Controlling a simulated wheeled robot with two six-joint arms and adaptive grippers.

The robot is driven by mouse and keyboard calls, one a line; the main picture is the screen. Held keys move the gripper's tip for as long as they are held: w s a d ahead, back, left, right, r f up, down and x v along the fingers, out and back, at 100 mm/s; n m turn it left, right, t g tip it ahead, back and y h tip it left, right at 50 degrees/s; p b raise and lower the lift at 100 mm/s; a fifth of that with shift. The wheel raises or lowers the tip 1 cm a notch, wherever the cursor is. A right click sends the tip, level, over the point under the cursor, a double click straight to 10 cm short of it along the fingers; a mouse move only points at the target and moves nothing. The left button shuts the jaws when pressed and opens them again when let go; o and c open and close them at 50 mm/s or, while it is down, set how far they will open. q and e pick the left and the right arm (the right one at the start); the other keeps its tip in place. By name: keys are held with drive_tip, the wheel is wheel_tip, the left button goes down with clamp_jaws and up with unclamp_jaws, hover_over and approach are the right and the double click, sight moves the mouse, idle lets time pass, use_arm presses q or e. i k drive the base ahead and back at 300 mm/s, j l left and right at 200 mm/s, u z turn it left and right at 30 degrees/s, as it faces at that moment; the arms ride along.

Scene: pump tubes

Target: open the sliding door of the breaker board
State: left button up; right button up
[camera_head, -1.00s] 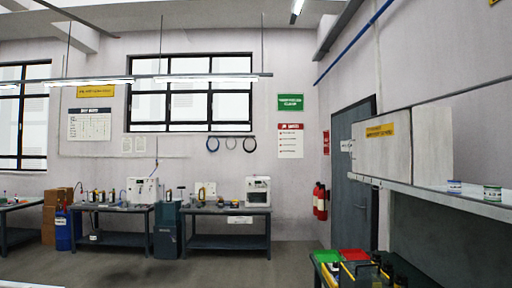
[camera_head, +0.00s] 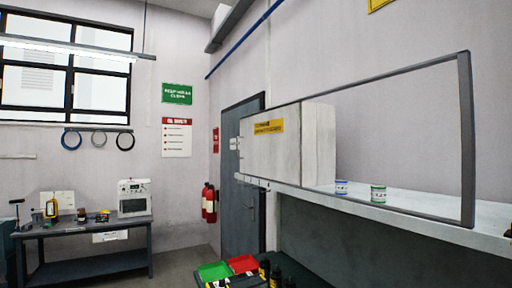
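A pale box-like cabinet (camera_head: 288,146) with a yellow label (camera_head: 269,127) on its front is on the right wall, just above a shelf. It looks like the breaker board. A thin dark frame (camera_head: 466,140) runs from the cabinet to the right, around a plain grey area like the wall; I cannot tell whether this is a sliding panel. No handle can be made out. Neither of my grippers is in view.
A lower bench carries a green tray (camera_head: 213,271), a red tray (camera_head: 242,264) and dark bottles. A grey door (camera_head: 242,190) and red extinguishers (camera_head: 209,203) stand further back.

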sight(270, 140)
drive_tip(key=i, duration=0.25)
drive_tip(key=i+j+u, duration=0.1)
drive_tip(key=i+j, duration=0.55)
drive_tip(key=i+j+u, duration=0.1)
drive_tip(key=i+j, duration=0.5)
drive_tip(key=i, duration=0.15)
drive_tip(key=i+j+u, duration=0.15)
drive_tip(key=i+j, duration=0.35)
drive_tip(key=i, duration=0.2)
